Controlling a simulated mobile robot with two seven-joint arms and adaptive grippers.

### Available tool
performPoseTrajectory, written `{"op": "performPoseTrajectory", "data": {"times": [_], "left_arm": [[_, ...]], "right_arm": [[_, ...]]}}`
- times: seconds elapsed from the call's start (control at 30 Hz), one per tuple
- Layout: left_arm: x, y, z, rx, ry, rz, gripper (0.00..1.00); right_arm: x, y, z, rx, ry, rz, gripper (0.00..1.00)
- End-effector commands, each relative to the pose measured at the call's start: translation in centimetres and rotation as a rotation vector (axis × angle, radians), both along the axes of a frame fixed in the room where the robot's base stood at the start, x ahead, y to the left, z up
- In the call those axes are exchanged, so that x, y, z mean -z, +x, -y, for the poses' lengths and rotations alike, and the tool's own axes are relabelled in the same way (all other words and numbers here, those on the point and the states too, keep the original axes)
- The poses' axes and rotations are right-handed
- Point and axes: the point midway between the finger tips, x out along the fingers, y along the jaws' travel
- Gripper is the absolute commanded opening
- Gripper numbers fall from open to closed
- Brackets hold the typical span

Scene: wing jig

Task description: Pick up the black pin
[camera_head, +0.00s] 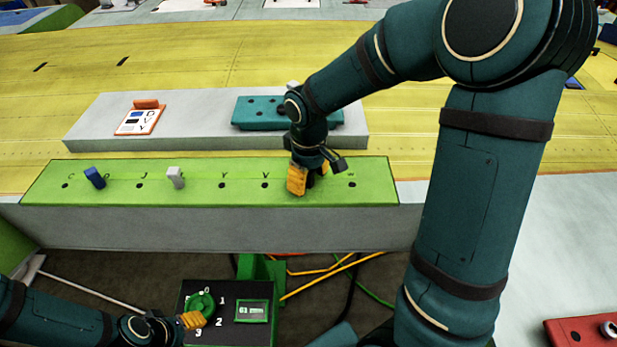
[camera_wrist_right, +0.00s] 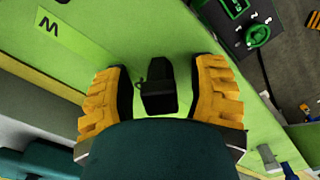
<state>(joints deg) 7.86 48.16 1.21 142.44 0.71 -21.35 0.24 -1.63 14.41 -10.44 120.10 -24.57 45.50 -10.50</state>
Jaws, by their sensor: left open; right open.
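The black pin (camera_wrist_right: 160,92) stands on the green panel between the two yellow fingers of my right gripper (camera_wrist_right: 160,84) in the right wrist view. In the head view my right gripper (camera_head: 309,180) reaches down over the right part of the green panel (camera_head: 110,190) and mostly hides the pin. My right gripper is open around the pin. My left gripper (camera_head: 193,320) is at the green dial (camera_head: 201,304) on the black box, low in the head view; its fingers are small there.
A blue pin (camera_head: 95,177) and a light grey pin (camera_head: 175,177) stand in the panel's left half, among lettered holes. Behind lie a teal block (camera_head: 262,113) and an orange-edged card (camera_head: 139,121) on a grey ledge (camera_head: 85,133). A display (camera_head: 252,311) reads "61 mm".

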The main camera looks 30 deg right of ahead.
Motion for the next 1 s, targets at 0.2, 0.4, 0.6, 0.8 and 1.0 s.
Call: {"op": "performPoseTrajectory", "data": {"times": [0.2, 0.4, 0.6, 0.8, 1.0], "left_arm": [[0.1, 0.0, 0.0, 0.000, 0.000, 0.000, 0.52], [0.1, 0.0, 0.0, 0.000, 0.000, 0.000, 0.52], [0.1, 0.0, 0.0, 0.000, 0.000, 0.000, 0.52], [0.1, 0.0, 0.0, 0.000, 0.000, 0.000, 0.52], [-0.2, 0.0, 0.0, 0.000, 0.000, 0.000, 0.52]], "right_arm": [[0.8, 0.0, 0.0, -0.001, 0.000, 0.002, 0.57], [0.7, 0.0, 0.0, -0.001, 0.000, 0.002, 0.35], [0.7, 0.0, 0.0, -0.001, 0.000, 0.002, 0.00], [0.7, 0.0, 0.0, -0.001, 0.000, 0.002, 0.00], [-1.0, 0.1, 0.0, -0.001, 0.000, 0.005, 0.00]]}}
